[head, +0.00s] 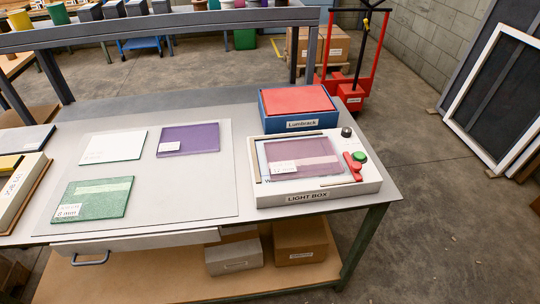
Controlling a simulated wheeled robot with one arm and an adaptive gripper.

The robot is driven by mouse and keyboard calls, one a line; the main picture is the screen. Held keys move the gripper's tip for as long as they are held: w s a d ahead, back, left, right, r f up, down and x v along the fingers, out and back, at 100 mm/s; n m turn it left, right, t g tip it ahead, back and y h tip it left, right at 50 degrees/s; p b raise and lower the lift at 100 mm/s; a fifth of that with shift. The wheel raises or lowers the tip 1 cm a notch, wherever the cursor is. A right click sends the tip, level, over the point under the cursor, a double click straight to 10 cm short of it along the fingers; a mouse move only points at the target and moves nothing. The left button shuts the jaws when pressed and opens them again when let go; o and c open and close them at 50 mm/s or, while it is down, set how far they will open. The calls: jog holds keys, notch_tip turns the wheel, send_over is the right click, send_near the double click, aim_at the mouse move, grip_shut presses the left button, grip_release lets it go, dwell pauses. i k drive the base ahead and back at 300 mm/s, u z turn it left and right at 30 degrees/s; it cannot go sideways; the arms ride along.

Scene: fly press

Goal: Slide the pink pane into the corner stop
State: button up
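The pink pane (304,154) is see-through, with a white label near its lower left. It lies flat on the light box (283,198), over the pale lit surface. A strip of that surface shows bare along the pane's left side. A thin tan edge strip (254,160) runs along the left of the lit surface; I cannot tell for sure whether it is part of the corner stop. The pane appears apart from this strip. My gripper is not in view.
A red lever (353,166), green button (360,156) and black knob (346,132) sit at the box's right. A blue Lumirack box (290,125) stands behind. White (114,147), purple (188,139) and green (94,199) panes lie left. A grey frame rail (160,25) crosses above the table's back.

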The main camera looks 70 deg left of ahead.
aim_at(286, 160)
jog(key=u, duration=2.6)
jog(key=k, duration=0.4)
jog(key=u, duration=1.05)
jog(key=k, duration=0.95)
jog(key=u, duration=0.85)
jog(key=i, duration=1.15)
jog(key=z, duration=0.75)
jog(key=i, duration=1.05)
jog(key=z, duration=1.15)
jog(key=i, duration=0.2)
